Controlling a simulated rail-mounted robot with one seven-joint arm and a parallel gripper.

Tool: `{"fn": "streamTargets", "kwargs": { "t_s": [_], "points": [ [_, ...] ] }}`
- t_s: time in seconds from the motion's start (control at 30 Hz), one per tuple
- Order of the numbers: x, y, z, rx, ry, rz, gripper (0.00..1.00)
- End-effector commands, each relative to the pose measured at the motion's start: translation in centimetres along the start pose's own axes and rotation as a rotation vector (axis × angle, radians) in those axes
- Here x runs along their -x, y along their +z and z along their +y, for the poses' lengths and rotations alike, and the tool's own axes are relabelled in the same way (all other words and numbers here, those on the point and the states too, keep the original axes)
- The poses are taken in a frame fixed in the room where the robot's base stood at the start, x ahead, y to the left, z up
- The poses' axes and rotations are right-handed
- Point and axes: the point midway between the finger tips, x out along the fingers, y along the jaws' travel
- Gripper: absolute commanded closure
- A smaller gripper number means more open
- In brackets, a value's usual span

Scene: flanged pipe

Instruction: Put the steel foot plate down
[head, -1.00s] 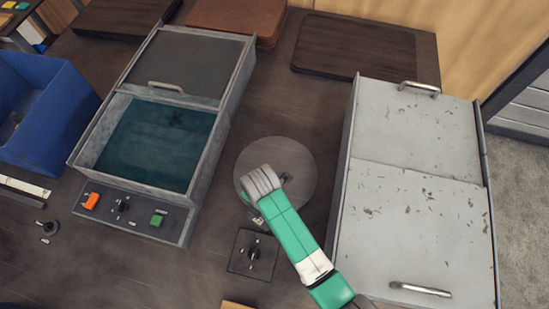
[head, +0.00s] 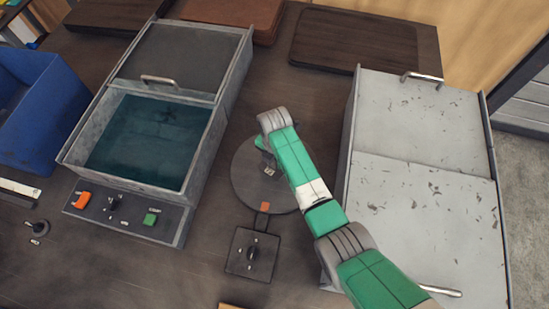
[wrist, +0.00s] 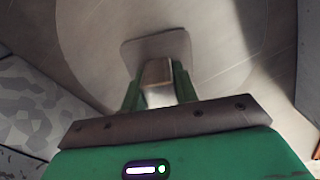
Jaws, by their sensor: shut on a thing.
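In the wrist view, my gripper (wrist: 158,90) has its two green fingers closed on an upright block-like grip. This rises from a square, round-cornered steel foot plate (wrist: 158,45). Behind the plate is the round grey disc (wrist: 215,60), which also shows in the head view (head: 244,180). I cannot tell whether the plate touches the disc or hangs just above it. In the head view, my gripper (head: 267,165) is over the disc, and my arm largely hides it and the plate.
A dark square base with a pin (head: 238,268) lies just in front of the disc, with an orange tab (head: 265,207) between. An open-topped tank with dark liquid (head: 145,145) stands left, a scratched pale cabinet (head: 425,190) right. A blue bin (head: 35,125) is far left.

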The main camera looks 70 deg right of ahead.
Motion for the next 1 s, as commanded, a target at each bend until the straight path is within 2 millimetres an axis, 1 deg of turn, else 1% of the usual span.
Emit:
{"fn": "streamTargets", "kwargs": {
  "t_s": [0.03, 0.1, 0.37, 0.47, 0.5, 0.6, 0.87, 0.93, 1.0],
  "points": [
    [-1.0, -0.1, 0.0, 0.001, -0.002, 0.001, 1.00],
    [-1.5, -0.1, 0.0, 0.001, 0.000, 0.000, 1.00],
    [-1.5, -0.1, 0.1, 0.000, 0.001, 0.000, 1.00],
    [-1.9, -0.1, 0.0, 0.000, 0.001, 0.000, 1.00],
    [-1.9, -0.1, 0.0, 0.000, -0.001, 0.001, 0.67],
    [-1.9, -0.1, 0.0, 0.000, -0.001, 0.001, 0.49],
    [-1.8, -0.1, 0.0, 0.000, 0.000, 0.001, 0.49],
    [-1.1, -0.1, 0.0, 0.000, 0.001, 0.000, 0.49],
    [0.2, -0.1, 0.1, 0.000, 0.002, -0.001, 0.49]
  ]
}}
